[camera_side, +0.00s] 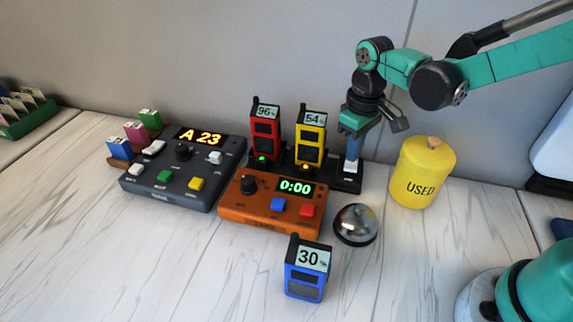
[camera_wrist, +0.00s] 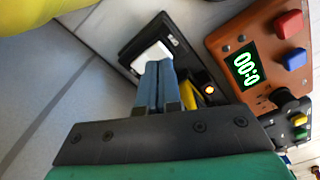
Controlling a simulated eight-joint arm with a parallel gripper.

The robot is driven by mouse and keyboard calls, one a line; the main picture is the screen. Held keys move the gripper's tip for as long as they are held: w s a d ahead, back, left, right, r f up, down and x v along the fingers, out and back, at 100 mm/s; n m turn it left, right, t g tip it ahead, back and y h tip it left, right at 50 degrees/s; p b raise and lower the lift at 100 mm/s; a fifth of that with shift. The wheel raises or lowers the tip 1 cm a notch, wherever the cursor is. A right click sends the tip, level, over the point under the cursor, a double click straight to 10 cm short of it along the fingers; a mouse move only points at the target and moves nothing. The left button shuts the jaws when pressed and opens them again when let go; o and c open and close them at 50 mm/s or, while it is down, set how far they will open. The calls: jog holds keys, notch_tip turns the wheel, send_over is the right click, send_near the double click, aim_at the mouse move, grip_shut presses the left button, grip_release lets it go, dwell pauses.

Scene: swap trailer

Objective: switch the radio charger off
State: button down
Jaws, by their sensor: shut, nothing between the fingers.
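The radio charger (camera_side: 344,183) is a black base behind the orange timer in the side view. It holds a red radio (camera_side: 265,132) reading 96% above a green light and a yellow radio (camera_side: 310,138) reading 54% above an orange light. A white switch (camera_side: 351,167) stands at its right end; the wrist view shows it too (camera_wrist: 153,52). My gripper (camera_side: 352,157) is shut and empty, pointing down, with its blue fingertips (camera_wrist: 159,66) at the switch. They partly cover it, and I cannot tell whether they touch it. The switch's setting is unclear.
An orange timer (camera_side: 270,222) reading 0:00 and a silver bell (camera_side: 356,226) stand in front. A yellow "USED" canister (camera_side: 424,175) is close right. A dark console (camera_side: 180,190) stands left. A blue radio (camera_side: 306,272) reading 30% stands on open table at the front.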

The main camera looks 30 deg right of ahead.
aim_at(353, 168)
jog(key=shift+f, duration=1.15)
dwell(0.4)
jog(key=shift+r, duration=3.55)
jog(key=shift+s, duration=0.1)
jog(key=shift+s+d+r, duration=0.1)
jog(key=shift+s+r, duration=0.05)
jog(key=shift+r, duration=0.05)
jog(key=s+d+r+m+t, duration=0.2)
jog(key=s+m+t, duration=0.1)
jog(key=s+t, duration=0.3)
jog(key=shift+s+t, duration=0.25)
jog(key=shift+t, duration=0.35)
